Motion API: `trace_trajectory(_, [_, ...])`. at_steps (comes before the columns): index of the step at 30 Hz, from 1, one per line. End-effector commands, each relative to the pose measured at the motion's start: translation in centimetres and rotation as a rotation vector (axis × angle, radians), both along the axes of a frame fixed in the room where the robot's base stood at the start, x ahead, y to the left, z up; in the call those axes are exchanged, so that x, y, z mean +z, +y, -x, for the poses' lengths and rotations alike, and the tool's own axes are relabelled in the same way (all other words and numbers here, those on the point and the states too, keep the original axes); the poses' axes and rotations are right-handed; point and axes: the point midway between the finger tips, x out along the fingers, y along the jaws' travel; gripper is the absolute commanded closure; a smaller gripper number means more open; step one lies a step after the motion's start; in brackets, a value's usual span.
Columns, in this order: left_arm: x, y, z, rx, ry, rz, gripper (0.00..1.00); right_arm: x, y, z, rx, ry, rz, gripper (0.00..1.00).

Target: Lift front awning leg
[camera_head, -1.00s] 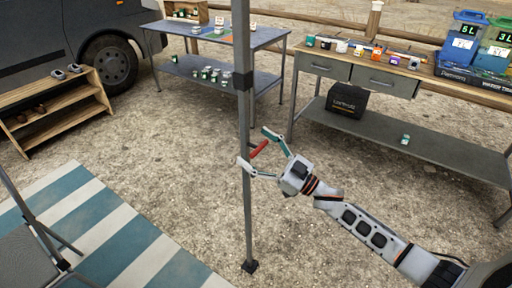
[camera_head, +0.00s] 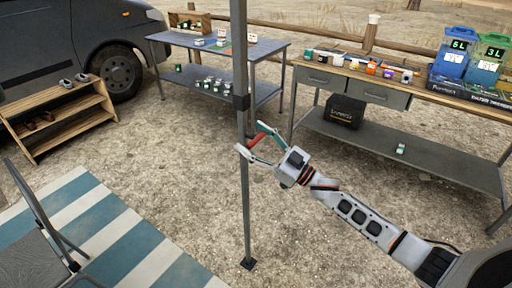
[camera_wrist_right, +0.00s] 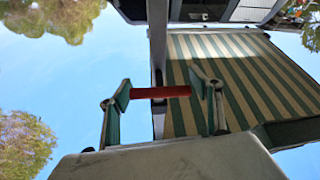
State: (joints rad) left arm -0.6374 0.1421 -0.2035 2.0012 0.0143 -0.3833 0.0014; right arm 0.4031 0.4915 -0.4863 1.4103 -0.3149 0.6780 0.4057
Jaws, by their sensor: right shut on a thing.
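The front awning leg (camera_head: 246,190) is a grey upright pole with a dark collar and a small dark foot on the gravel. A red handle (camera_head: 256,140) sticks out from it below the collar. My right gripper (camera_head: 254,141) is shut on this handle, its green-and-white fingers on either side, close beside the pole. In the right wrist view the red handle (camera_wrist_right: 160,92) spans between the fingers, and the pole (camera_wrist_right: 158,40) rises behind it towards the striped awning (camera_wrist_right: 235,75). My left gripper is not in view.
A blue-topped table (camera_head: 215,52) stands behind the pole and a wooden-topped workbench (camera_head: 330,64) at the right. A low wooden shelf (camera_head: 58,118), a folding chair (camera_head: 35,255) and a striped mat (camera_head: 110,225) are at the left. Gravel around the foot is clear.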

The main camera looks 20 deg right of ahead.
Motion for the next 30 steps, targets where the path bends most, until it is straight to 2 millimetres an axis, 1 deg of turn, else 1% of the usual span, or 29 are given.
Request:
trace_trajectory(1, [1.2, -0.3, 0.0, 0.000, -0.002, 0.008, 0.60, 2.4, 0.1, 0.0, 0.003, -0.013, -0.006, 0.75])
trace_trajectory(3, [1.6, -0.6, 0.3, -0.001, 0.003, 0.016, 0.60, 3.3, 0.1, 0.0, 0.004, -0.012, -0.007, 0.75])
trace_trajectory(6, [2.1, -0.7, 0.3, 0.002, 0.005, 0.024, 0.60, 4.1, 0.1, 0.0, 0.004, -0.008, -0.006, 0.75])
trace_trajectory(9, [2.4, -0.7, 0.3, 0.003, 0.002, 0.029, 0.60, 4.4, 0.0, 0.0, 0.004, -0.004, -0.006, 0.75])
trace_trajectory(15, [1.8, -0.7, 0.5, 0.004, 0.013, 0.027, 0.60, 4.4, 0.0, 0.0, 0.004, -0.003, -0.010, 0.75])
trace_trajectory(20, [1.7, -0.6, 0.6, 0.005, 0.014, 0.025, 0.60, 4.5, 0.0, 0.0, 0.004, -0.005, -0.011, 0.75])
trace_trajectory(21, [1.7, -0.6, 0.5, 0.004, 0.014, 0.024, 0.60, 4.5, 0.0, 0.0, 0.004, -0.005, -0.011, 0.26])
trace_trajectory(22, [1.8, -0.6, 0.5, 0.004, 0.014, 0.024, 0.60, 4.5, 0.0, 0.0, 0.004, -0.005, -0.011, 0.19])
trace_trajectory(30, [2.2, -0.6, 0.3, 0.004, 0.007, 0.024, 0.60, 4.1, 0.0, 0.0, 0.002, -0.001, -0.004, 0.19])
